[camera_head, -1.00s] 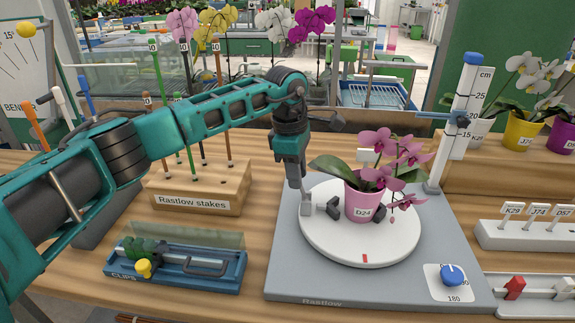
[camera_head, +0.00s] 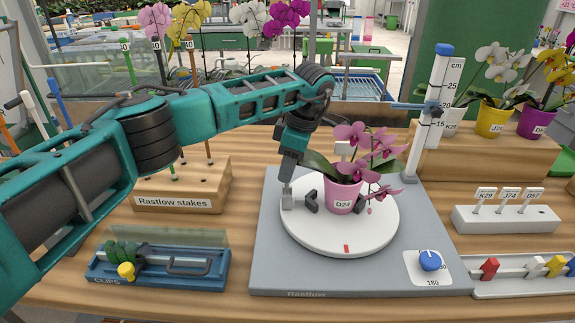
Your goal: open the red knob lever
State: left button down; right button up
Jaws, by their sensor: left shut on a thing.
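The red knob lever (camera_head: 489,268) is on a light grey rail (camera_head: 520,290) at the lower right, leftmost of a row of coloured knobs. My left gripper (camera_head: 287,199) points down at the left edge of the white turntable (camera_head: 343,241), far from the red knob. It is shut on a small light grey piece (camera_head: 299,204) beside a dark clamp jaw (camera_head: 311,203); its fingertips show only partly. A pink pot (camera_head: 342,197) labelled D24 with a pink orchid stands upright on the turntable. My right gripper is not in view.
The turntable's grey base (camera_head: 355,280) carries a blue dial (camera_head: 430,260) and a tall height gauge (camera_head: 430,110). A label rack (camera_head: 510,219) stands behind the knob rail. A clip tray (camera_head: 160,265) and a stake block (camera_head: 185,195) are at the left.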

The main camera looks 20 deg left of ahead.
pick_arm(q)
jog(key=shift+d, duration=0.1)
jog(key=c, duration=0.9)
grip_release()
jog(key=shift+c, duration=0.2)
jog(key=v, duration=1.3)
jog(key=shift+f, duration=0.15)
